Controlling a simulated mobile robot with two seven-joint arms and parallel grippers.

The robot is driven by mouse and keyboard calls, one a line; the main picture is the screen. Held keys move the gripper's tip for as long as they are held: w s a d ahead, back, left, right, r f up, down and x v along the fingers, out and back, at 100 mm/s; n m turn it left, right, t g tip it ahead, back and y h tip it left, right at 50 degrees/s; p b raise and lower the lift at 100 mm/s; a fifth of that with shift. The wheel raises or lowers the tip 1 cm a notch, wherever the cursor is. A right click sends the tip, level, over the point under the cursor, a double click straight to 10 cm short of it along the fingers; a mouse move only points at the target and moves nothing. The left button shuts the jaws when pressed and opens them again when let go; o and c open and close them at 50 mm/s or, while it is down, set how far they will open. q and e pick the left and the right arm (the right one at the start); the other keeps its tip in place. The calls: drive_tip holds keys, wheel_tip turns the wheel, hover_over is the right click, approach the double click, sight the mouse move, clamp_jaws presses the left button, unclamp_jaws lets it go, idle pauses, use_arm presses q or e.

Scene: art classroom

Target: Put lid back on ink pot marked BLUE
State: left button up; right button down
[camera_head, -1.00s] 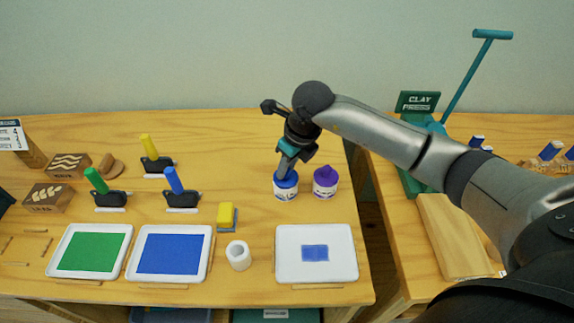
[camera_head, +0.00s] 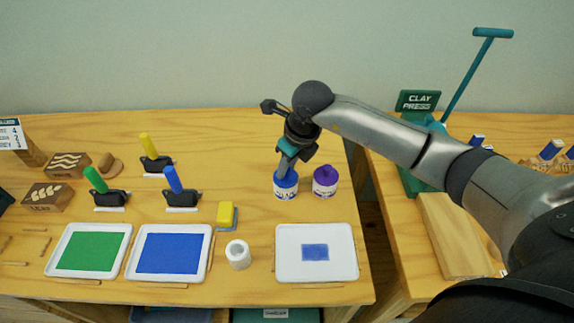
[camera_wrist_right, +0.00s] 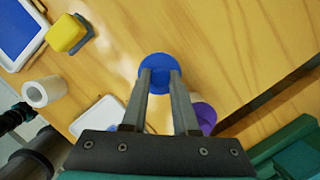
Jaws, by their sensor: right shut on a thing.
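The ink pot with the blue lid (camera_head: 286,192) stands upright on the table, its white body showing below the lid; its label is too small to read. The blue lid (camera_head: 287,179) is on top of the pot, and it fills the space at the fingertips in the right wrist view (camera_wrist_right: 158,66). My right gripper (camera_head: 286,172) points down from above and is shut on the blue lid; its two fingers also show in the right wrist view (camera_wrist_right: 160,78). Whether the lid is fully seated cannot be told. My left gripper is not in view.
A purple-lidded pot (camera_head: 325,182) stands close on the right. In front are a white tray with a blue patch (camera_head: 345,262), a white roll (camera_head: 238,254) and a yellow block (camera_head: 227,214). Blue (camera_head: 150,270) and green (camera_head: 54,268) ink trays lie left. A gap separates the clay press table (camera_head: 400,262).

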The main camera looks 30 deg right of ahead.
idle(0.3)
drive_tip(key=shift+c, duration=0.6)
unclamp_jaws()
drive_tip(key=shift+r+p, duration=2.65)
drive_tip(key=shift+r, duration=0.8)
clamp_jaws()
